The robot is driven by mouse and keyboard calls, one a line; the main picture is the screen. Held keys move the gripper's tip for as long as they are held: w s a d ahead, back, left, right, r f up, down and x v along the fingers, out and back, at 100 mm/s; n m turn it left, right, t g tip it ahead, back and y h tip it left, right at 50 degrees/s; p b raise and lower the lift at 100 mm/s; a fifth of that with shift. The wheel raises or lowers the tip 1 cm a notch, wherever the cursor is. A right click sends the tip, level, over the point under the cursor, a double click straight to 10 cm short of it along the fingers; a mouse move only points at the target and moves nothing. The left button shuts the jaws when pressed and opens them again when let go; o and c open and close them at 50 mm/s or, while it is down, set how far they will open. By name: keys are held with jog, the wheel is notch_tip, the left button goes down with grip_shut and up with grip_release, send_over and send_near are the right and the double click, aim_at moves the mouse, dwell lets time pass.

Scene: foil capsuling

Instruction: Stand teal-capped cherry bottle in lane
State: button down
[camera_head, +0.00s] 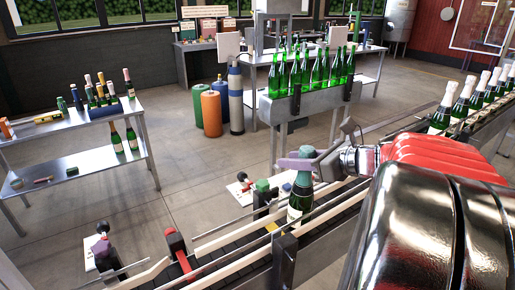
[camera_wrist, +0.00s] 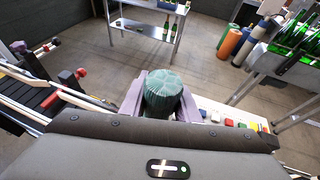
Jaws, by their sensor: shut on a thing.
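The teal-capped bottle (camera_head: 301,193) is dark green with a pale label and stands upright at the conveyor lane (camera_head: 225,252). Its lower part is between the pale guide rails, partly hidden by the near rail; I cannot tell whether its base touches the belt. My gripper (camera_head: 298,160) is shut around the bottle's capped neck, with the teal foil top showing above the lilac fingers. In the wrist view the ribbed teal cap (camera_wrist: 163,90) sits between both fingers of my gripper (camera_wrist: 162,104), seen from above; the bottle body is hidden beneath it.
A red gate (camera_head: 177,250) crosses the lane at left. A row of foil-topped bottles (camera_head: 466,100) lines the conveyor at right. Green bottles (camera_head: 315,72) stand on a rack behind. A steel table (camera_head: 75,130) with bottles is at left; gas cylinders (camera_head: 211,108) stand on the floor.

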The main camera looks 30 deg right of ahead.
jog(key=shift+f, duration=0.2)
dwell(0.5)
jog(key=c, duration=1.3)
grip_release()
jog(key=shift+f, duration=0.1)
jog(key=shift+o, duration=0.2)
jog(key=shift+f, duration=0.1)
jog(key=v, duration=1.3)
jog(key=shift+s+r, duration=0.25)
jog(key=shift+s, duration=0.1)
jog(key=shift+d+f, duration=0.1)
